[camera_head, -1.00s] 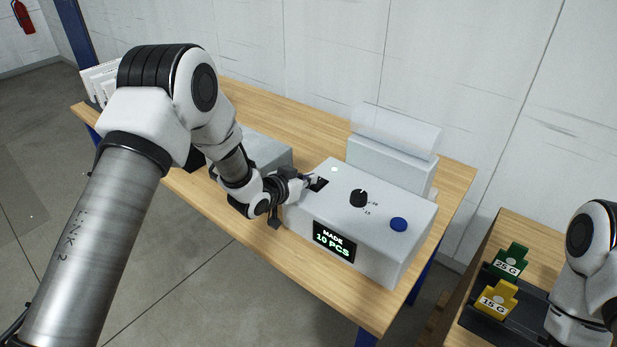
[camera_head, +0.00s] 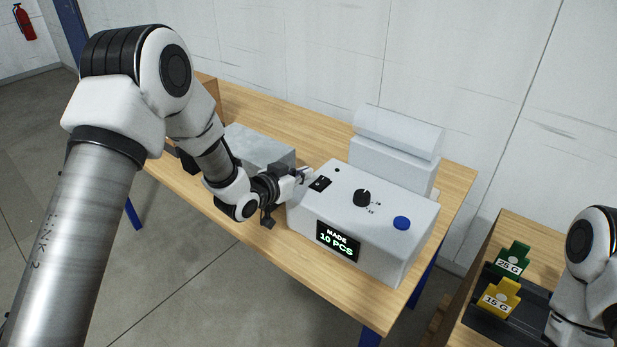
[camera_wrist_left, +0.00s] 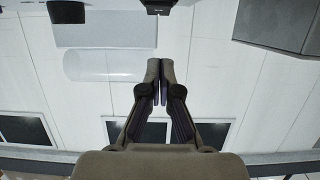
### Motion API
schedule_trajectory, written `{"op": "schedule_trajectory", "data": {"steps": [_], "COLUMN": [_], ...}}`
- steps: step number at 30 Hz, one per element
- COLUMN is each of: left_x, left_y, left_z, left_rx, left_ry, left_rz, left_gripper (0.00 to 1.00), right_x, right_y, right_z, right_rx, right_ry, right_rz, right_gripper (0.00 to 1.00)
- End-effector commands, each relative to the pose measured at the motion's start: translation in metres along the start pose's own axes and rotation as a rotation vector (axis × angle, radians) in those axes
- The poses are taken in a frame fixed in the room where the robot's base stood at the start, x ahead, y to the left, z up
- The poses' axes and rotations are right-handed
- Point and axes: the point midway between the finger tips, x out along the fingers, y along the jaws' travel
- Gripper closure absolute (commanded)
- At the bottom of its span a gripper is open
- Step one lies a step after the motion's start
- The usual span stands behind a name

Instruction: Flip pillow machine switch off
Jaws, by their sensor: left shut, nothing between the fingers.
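The pillow machine (camera_head: 385,205) is a pale box on the wooden table in the head view. Its black switch (camera_head: 319,183) is on the top face near the left end, beside a small dark indicator (camera_head: 337,170). My left gripper (camera_head: 305,174) is shut and empty, just left of the switch and apart from it. In the left wrist view the closed fingers (camera_wrist_left: 160,72) point at the machine, whose black switch (camera_wrist_left: 158,5) is cut by the top edge. My right arm shows at the right edge; its gripper is out of view.
The machine also has a black knob (camera_head: 362,198), a blue button (camera_head: 401,223) and a display (camera_head: 338,241) reading "MADE 10 PCS". A grey box (camera_head: 258,148) stands behind my left wrist. Green (camera_head: 515,257) and yellow (camera_head: 500,298) weights sit in a dark tray at right.

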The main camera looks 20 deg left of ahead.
Motion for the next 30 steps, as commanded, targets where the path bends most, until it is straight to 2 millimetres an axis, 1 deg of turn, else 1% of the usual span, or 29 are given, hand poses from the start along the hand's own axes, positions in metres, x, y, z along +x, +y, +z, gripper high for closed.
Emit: {"op": "schedule_trajectory", "data": {"steps": [1, 3, 6, 10, 15, 26, 28, 29, 30], "left_x": [-0.01, -0.027, -0.048, -0.066, -0.073, -0.073, -0.073, -0.073, -0.073], "left_y": [-0.001, 0.0, 0.0, -0.001, 0.0, 0.0, 0.001, 0.002, 0.004], "left_z": [0.009, 0.012, 0.016, 0.017, 0.017, 0.017, 0.021, 0.026, 0.037], "left_rx": [-0.004, -0.005, -0.003, -0.002, 0.001, 0.002, -0.001, -0.005, -0.015], "left_ry": [0.001, 0.002, 0.002, 0.002, 0.001, 0.001, -0.007, -0.02, -0.046], "left_rz": [-0.002, -0.001, 0.0, -0.001, 0.001, 0.001, 0.0, 0.0, -0.002], "left_gripper": [1.0, 1.0, 1.0, 1.0, 1.0, 1.0, 1.0, 1.0, 1.0], "right_x": [0.013, 0.019, 0.025, 0.028, 0.028, 0.028, 0.028, 0.028, 0.028], "right_y": [0.0, 0.0, 0.0, 0.0, 0.0, 0.0, 0.0, 0.0, 0.0], "right_z": [0.001, 0.001, 0.001, 0.001, 0.001, 0.001, 0.001, 0.001, 0.001], "right_rx": [0.0, 0.0, 0.0, 0.0, 0.0, 0.0, 0.0, 0.0, 0.0], "right_ry": [-0.002, -0.002, -0.001, -0.001, -0.001, -0.001, -0.001, -0.001, -0.001], "right_rz": [0.0, 0.0, 0.0, 0.0, 0.0, 0.0, 0.0, 0.0, 0.0], "right_gripper": [0.31, 0.31, 0.31, 0.31, 0.31, 0.31, 0.31, 0.31, 0.31]}}
